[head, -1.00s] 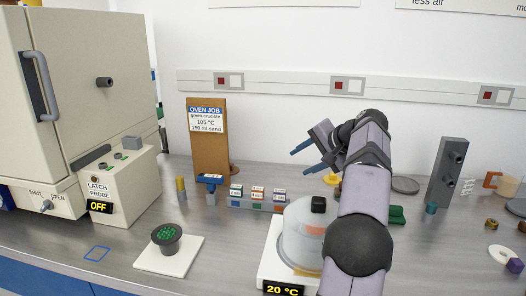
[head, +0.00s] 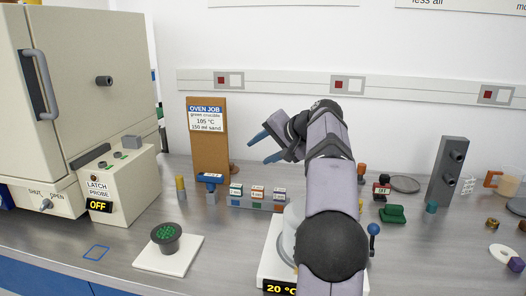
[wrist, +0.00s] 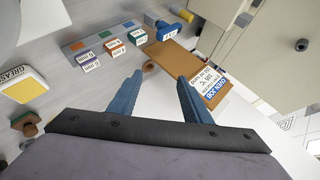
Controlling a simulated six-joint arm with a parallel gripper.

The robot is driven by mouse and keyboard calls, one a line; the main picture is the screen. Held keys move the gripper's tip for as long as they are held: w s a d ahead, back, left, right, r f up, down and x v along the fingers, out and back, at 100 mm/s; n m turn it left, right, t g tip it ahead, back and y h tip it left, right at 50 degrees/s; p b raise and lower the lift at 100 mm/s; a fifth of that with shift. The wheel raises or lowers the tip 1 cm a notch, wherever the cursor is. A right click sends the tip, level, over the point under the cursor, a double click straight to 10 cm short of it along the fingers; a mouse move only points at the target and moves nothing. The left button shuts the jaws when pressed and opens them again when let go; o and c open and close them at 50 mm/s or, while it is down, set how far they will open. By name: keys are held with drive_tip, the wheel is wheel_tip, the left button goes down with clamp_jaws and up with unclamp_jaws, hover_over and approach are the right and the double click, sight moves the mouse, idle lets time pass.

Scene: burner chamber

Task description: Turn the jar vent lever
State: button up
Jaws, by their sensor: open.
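A clear jar (head: 287,238) stands on a white plate (head: 268,262) whose display (head: 281,289) reads about 20 °C; my arm hides most of the jar. A small lever with a blue ball end (head: 374,229) sticks up just right of my arm, near the jar. Its base is hidden, so I cannot tell how it joins the jar. My gripper (head: 257,150) is open and empty, in the air behind the jar and in front of the wooden notice board. In the wrist view my open gripper (wrist: 162,74) has nothing between its blue fingers; no lever shows there.
The notice board (head: 209,160) and a row of labelled blocks (head: 257,198) stand behind. A crucible of green grains (head: 166,238) sits on a white tile at left, beside the oven (head: 85,80). A grey post (head: 447,170) and a green object (head: 392,214) are at right.

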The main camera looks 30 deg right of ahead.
drive_tip(key=shift+c, duration=0.2)
drive_tip(key=c, duration=1)
drive_tip(key=shift+d+r, duration=0.1)
drive_tip(key=shift+r, duration=0.15)
clamp_jaws()
drive_tip(key=s+d+r+m+h+p, duration=0.1)
drive_tip(key=s+d+r+p, duration=0.1)
drive_tip(key=d+p, duration=0.25)
drive_tip(key=s+d+r+m+g+p, duration=0.1)
drive_tip(key=s+d+p, duration=0.1)
drive_tip(key=d+p, duration=0.25)
drive_tip(key=s+d+r+m+h+p, duration=0.1)
drive_tip(key=s+d+r+p, duration=0.15)
drive_tip(key=p, duration=0.25)
drive_tip(key=s+d+f+n+g+p, duration=0.1)
drive_tip(key=s+d+f+g, duration=0.1)
drive_tip(key=s, duration=0.4)
drive_tip(key=s+d+f+n+g+p, duration=0.1)
drive_tip(key=s+d+f+g+p, duration=0.1)
drive_tip(key=s+d+f+g, duration=0.1)
drive_tip(key=s+d+f+n+g+h+p, duration=0.1)
drive_tip(key=s+d+f+g, duration=0.2)
drive_tip(key=s+f, duration=0.3)
drive_tip(key=s+g, duration=0.1)
drive_tip(key=s, duration=0.3)
drive_tip(key=shift+d+n, duration=0.25)
drive_tip(key=shift+n, duration=0.15)
